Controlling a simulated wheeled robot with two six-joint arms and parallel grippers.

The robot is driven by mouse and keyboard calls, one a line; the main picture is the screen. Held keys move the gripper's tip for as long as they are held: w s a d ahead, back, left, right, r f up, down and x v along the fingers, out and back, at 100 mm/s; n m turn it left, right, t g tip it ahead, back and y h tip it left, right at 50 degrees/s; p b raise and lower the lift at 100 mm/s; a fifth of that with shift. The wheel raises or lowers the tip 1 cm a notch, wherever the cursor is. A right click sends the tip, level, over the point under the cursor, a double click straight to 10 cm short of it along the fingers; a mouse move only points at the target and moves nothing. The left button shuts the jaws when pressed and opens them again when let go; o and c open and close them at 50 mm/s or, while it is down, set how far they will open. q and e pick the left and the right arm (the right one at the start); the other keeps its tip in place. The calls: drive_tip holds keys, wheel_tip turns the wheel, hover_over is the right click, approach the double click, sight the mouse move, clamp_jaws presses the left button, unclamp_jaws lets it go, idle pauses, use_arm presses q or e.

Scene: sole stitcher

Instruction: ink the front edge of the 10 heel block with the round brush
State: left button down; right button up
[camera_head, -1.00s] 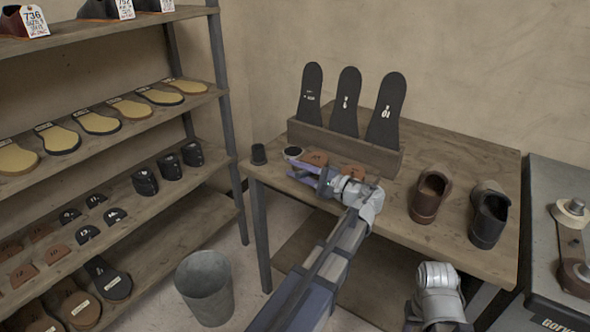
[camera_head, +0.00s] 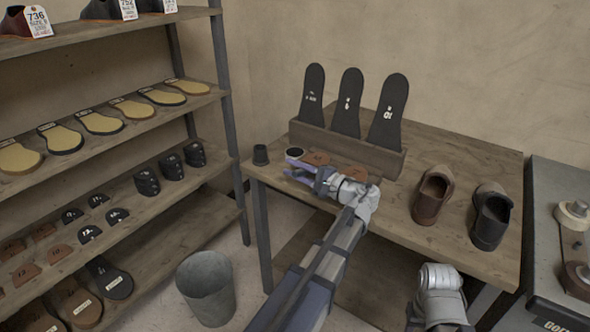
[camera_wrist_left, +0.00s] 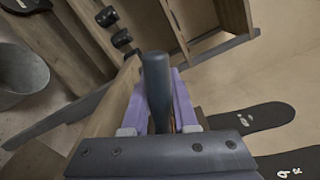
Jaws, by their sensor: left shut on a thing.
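My left gripper (camera_head: 300,176) is over the back left of the workbench, its purple fingers pointing left. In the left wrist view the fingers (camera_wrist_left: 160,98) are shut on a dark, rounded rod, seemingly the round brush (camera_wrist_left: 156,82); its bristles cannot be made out. Two brown heel blocks lie on the bench just behind the gripper, one left (camera_head: 316,158) and one right (camera_head: 350,169), partly covered by my arm. Their numbers are too small to read. A small dark round dish with a pale rim (camera_head: 295,153) sits left of them. My right gripper's fingers are out of view.
A wooden rack (camera_head: 345,150) holds three black soles behind the blocks. Two shoes (camera_head: 434,195) (camera_head: 491,217) stand at the right. Shelves (camera_head: 140,215) and a grey bin (camera_head: 206,287) are to the left.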

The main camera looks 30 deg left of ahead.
use_arm(q)
drive_tip(key=shift+a, duration=0.85)
drive_tip(key=shift+w+a, duration=0.15)
drive_tip(key=shift+a, duration=0.75)
drive_tip(key=shift+w+a, duration=0.1)
drive_tip(key=shift+a, duration=0.2)
drive_tip(key=shift+r, duration=0.1)
drive_tip(key=s+r+p, duration=0.3)
drive_tip(key=s+p, duration=0.1)
drive_tip(key=s, duration=0.3)
drive_tip(key=shift+a+r, duration=0.25)
drive_tip(key=shift+r, duration=0.15)
